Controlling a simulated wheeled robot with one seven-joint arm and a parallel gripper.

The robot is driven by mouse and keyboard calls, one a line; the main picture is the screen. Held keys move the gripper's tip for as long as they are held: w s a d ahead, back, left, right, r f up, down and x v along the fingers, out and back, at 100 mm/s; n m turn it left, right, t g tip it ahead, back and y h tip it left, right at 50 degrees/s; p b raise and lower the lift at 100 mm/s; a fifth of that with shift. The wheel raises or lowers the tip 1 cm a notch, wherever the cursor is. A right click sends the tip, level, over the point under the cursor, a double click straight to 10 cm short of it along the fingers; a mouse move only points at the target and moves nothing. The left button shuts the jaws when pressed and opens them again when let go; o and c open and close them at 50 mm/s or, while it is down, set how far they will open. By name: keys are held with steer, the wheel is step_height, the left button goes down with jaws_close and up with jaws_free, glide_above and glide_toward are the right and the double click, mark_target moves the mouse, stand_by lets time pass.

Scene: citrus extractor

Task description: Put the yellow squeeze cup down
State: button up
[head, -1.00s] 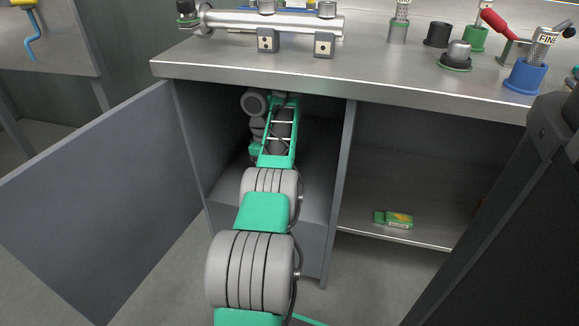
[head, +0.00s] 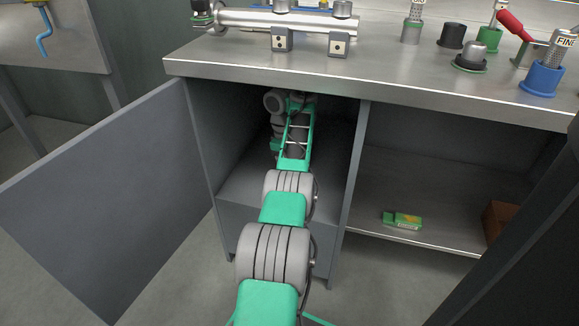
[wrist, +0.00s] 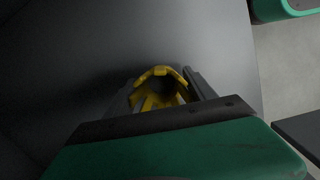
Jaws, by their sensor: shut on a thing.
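The yellow squeeze cup (wrist: 157,74) is between the fingers of my gripper (wrist: 160,92) in the wrist view. My gripper is shut on it. Its yellow rim shows, with a dark hollow inside. A dark grey surface of the cabinet (wrist: 215,45) lies close beyond it. I cannot tell whether the cup touches that surface. In the head view my arm reaches into the open left compartment under the bench, and the gripper and cup are hidden behind my arm and in shadow.
The cabinet door (head: 110,200) stands open at the left. A divider (head: 346,200) separates the right compartment, where a green and yellow box (head: 403,220) and a brown box (head: 498,222) sit. The steel bench top (head: 385,78) above carries several fittings.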

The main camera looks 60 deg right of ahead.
steer(key=o, duration=1.5)
steer(key=shift+f, duration=0.1)
step_height(320, 180, up, 8)
steer(key=p, duration=0.3)
steer(key=shift+w+p, duration=0.4)
steer(key=shift+w, duration=0.05)
steer(key=shift+f, duration=0.1)
